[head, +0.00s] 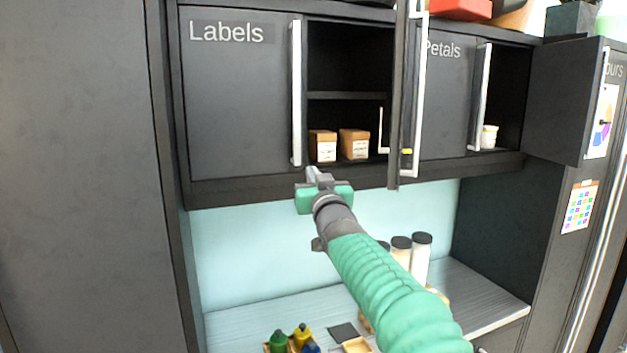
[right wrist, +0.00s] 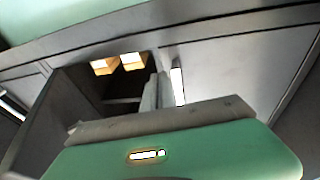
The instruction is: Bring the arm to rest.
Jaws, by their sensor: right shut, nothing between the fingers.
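My right arm, with a green ribbed sleeve, reaches up from the lower right in the head view. Its right gripper (head: 313,174) is shut and empty, raised in front of the lower edge of the wall cabinet (head: 240,100). The gripper's grey fingers also show in the right wrist view (right wrist: 152,92), close together below the open cabinet section. Two small brown boxes (head: 323,146) with white labels stand on the cabinet's bottom shelf, just beyond and above the gripper. They also show in the right wrist view (right wrist: 103,66). My left gripper is not in view.
An open cabinet door (head: 408,90) sticks out to the right of the gripper. Another open door (head: 565,100) stands at far right. Below, the counter (head: 260,312) holds white bottles with dark lids (head: 420,258) and small coloured bottles (head: 302,336) in front.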

